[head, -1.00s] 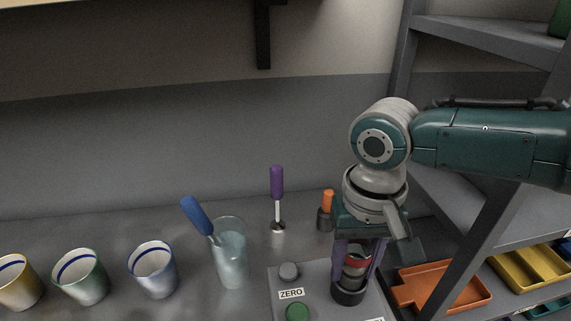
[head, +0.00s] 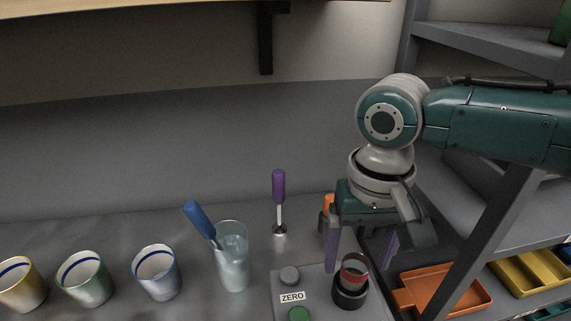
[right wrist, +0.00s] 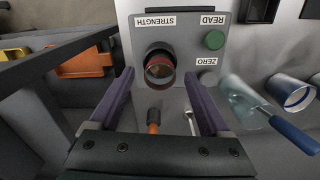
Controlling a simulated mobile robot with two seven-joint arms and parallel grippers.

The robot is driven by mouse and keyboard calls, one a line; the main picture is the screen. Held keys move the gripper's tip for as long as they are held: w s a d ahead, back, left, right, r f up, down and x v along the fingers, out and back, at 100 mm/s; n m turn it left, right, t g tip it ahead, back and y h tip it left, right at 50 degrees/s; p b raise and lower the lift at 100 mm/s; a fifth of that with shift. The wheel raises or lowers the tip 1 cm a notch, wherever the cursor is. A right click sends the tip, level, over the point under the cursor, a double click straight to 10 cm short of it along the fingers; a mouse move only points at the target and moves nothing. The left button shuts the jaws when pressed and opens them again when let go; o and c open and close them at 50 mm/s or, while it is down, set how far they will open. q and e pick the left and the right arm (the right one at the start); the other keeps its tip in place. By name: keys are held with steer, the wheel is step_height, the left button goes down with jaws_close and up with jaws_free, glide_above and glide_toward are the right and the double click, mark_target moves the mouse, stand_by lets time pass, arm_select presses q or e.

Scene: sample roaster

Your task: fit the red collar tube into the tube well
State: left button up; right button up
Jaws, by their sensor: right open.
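The red collar tube (head: 354,271) stands in the black tube well (head: 350,294) on the grey meter box, with its red collar showing above the well's rim. It looks about upright; how deep it sits is hidden. In the right wrist view the red collar (right wrist: 159,68) shows inside the dark ring of the well (right wrist: 154,50). My right gripper (head: 360,266) is open, with its purple fingers spread apart on either side of the tube and clear of it. My left gripper is not in view.
The meter box has a grey ZERO button (head: 289,275) and a green READ button (right wrist: 214,40). Left of it stand a glass (head: 232,262) with a blue-handled tool, a purple-handled tool (head: 279,188) and several cups. An orange tray (head: 445,292) lies right. An orange-handled tool is partly hidden behind my gripper.

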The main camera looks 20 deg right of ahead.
step_height(320, 180, up, 6)
steer(key=shift+p, duration=0.35)
